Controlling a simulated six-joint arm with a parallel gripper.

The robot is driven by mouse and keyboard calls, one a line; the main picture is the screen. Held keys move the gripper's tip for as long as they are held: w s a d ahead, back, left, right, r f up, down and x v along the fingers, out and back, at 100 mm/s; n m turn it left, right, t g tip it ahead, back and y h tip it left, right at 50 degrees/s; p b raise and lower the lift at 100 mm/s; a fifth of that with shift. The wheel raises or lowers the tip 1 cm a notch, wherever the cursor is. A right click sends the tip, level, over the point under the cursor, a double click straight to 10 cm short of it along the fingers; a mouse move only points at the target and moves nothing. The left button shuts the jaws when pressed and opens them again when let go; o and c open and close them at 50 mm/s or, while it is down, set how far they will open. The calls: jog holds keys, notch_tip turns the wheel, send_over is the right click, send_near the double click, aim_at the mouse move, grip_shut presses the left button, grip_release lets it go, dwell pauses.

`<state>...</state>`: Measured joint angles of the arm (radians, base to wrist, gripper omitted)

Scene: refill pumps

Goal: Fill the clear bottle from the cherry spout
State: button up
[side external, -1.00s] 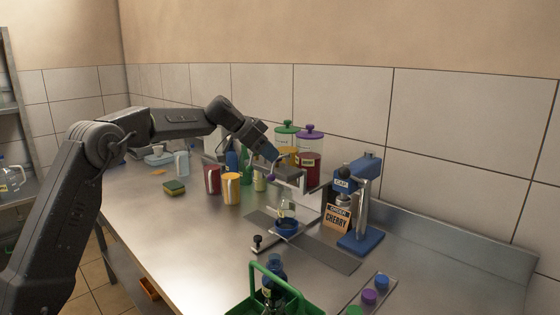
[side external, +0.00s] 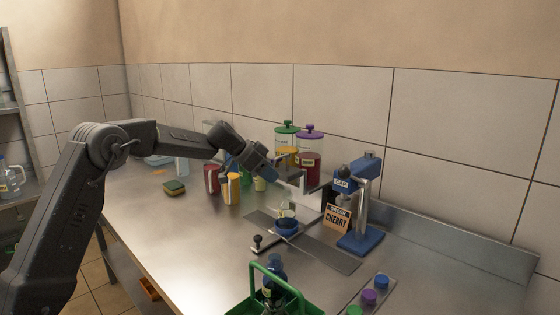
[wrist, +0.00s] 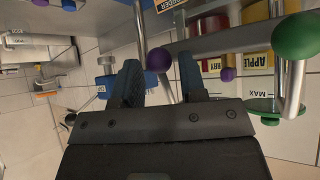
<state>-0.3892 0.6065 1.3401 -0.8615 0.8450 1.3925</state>
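The clear bottle (side external: 287,210) stands upright in a blue holder (side external: 287,228) on the metal track, below the dispensers. The cherry dispenser (side external: 310,160) has a purple lid and red contents; its red body (wrist: 212,24) shows in the wrist view. A purple ball knob (wrist: 159,60) on a metal rod lies between my fingertips. My gripper (wrist: 160,72) is open, with a gap on each side of the knob. In the side view my gripper (side external: 284,171) is at the front of the dispensers, above the bottle, and the knob is hidden. The fill level is too small to tell.
The apple dispenser (side external: 287,132) has a green lid; its green knob (wrist: 297,36) is close right in the wrist view. A blue cap press (side external: 360,243) and a cherry order sign (side external: 337,217) stand right. A green crate (side external: 253,301) is in front. Cups (side external: 231,188) stand left.

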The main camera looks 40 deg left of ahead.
jog(key=c, duration=0.5)
jog(key=shift+f, duration=2.65)
jog(key=shift+s, duration=0.1)
